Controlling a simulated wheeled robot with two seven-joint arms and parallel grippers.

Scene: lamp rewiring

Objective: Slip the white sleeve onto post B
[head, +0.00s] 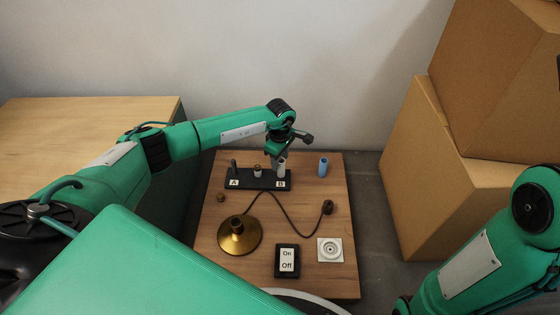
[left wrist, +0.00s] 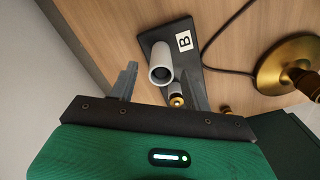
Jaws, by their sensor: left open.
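The white sleeve (head: 282,167) stands upright at the B end of the black block (head: 258,184), behind the B label. In the left wrist view the white sleeve (left wrist: 160,66) shows its open round top, beside the B label. No separate post B shows; it appears hidden inside the sleeve. The dark post A (head: 234,167) stands at the other end, bare. My left gripper (head: 277,157) is just above the sleeve. In the left wrist view my left gripper (left wrist: 160,84) is open, with its fingers on either side and apart from the sleeve. My right gripper is out of view.
A brass-tipped piece (head: 258,171) stands mid-block. A blue sleeve (head: 323,166) stands to the right. The brass lamp base (head: 239,235), its cable, a switch (head: 287,260) and a white square socket (head: 330,250) lie in front. Cardboard boxes (head: 430,165) stand right of the board.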

